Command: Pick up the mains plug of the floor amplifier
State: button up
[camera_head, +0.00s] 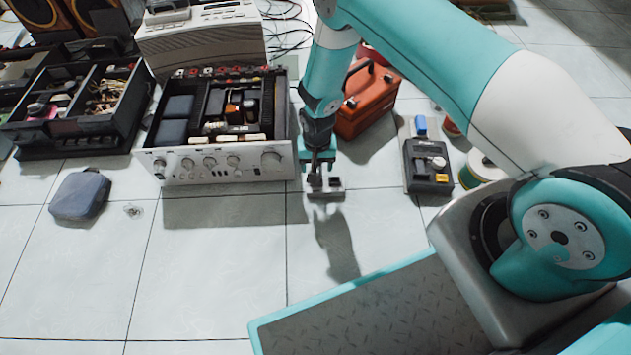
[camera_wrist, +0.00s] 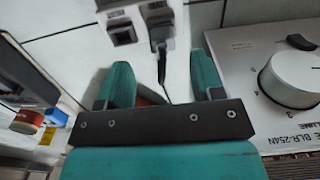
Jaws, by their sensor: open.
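The floor amplifier (camera_head: 218,165) stands with its top open and its silver front facing me. Its front and large knob show at the right of the wrist view (camera_wrist: 294,80). My gripper (camera_head: 318,163) points down just right of the amplifier's front corner, its teal fingers (camera_wrist: 160,68) open. A small pale grey block (camera_head: 326,190) with dark openings is by the fingertips; it shows at the top of the wrist view (camera_wrist: 119,31). A grey plug-like piece (camera_wrist: 157,32) with a dark cord (camera_wrist: 162,68) is beside it, the cord running between the fingers. I cannot tell whether the plug is seated.
An orange-red case (camera_head: 368,103) stands behind my gripper. A black device (camera_head: 428,178) is to the right. A blue-grey pouch (camera_head: 79,194) and black trays (camera_head: 65,135) are left. A light grey unit (camera_head: 200,40) stands behind the amplifier. The tiled floor in front is clear.

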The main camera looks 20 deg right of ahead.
notch_tip(320, 180, down, 5)
jog(key=b, duration=0.4)
jog(key=shift+a+f+b, duration=0.15)
jog(key=shift+f+b, duration=0.05)
jog(key=shift+b, duration=0.1)
jog(key=shift+w+r, duration=0.1)
jog(key=shift+r, duration=0.05)
jog(key=c, duration=1)
jog(key=shift+o, duration=0.2)
jog(key=shift+r, duration=0.1)
